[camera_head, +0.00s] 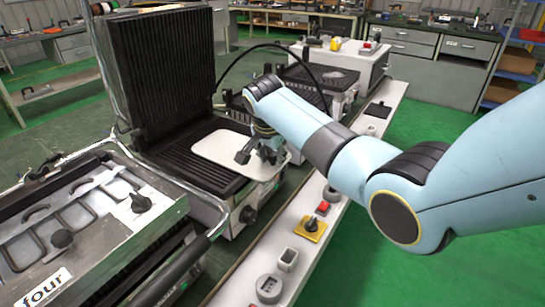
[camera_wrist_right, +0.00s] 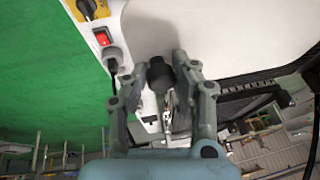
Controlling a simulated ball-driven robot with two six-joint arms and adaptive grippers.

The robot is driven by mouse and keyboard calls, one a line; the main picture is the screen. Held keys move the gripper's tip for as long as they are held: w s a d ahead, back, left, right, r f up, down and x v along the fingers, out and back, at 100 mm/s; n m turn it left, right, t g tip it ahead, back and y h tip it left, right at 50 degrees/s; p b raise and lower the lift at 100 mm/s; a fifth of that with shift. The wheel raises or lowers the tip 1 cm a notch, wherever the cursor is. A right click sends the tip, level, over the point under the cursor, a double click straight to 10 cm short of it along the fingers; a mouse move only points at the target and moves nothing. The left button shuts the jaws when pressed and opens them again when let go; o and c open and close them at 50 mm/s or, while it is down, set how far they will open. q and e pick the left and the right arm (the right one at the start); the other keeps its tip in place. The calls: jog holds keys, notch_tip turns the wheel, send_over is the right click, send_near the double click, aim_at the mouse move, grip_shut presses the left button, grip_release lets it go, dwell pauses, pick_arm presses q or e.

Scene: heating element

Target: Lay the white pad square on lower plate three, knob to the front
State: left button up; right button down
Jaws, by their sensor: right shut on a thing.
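The white pad (camera_head: 222,147) is a pale flat sheet with rounded corners. It lies over the front right part of the ribbed dark lower plate (camera_head: 180,157) of an open grill, and its right end reaches past the plate's edge. I cannot tell whether it touches the plate. My right gripper (camera_head: 257,152) is shut on the pad's black knob (camera_wrist_right: 160,76), which sits between the fingertips in the wrist view. The pad (camera_wrist_right: 235,35) fills the upper right there. The number of the open grill is not readable. My left gripper is not in view.
The grill's ribbed upper plate (camera_head: 165,65) stands raised behind. A closed grill marked "four" (camera_head: 43,287) is at the front left. A white rail (camera_head: 290,250) with switches and sockets runs along the front. Another dark ribbed plate (camera_head: 309,84) lies farther back, behind my arm.

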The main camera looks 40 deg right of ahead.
jog(key=shift+f, duration=0.15)
jog(key=c, duration=1.1)
grip_release()
jog(key=shift+o, duration=0.2)
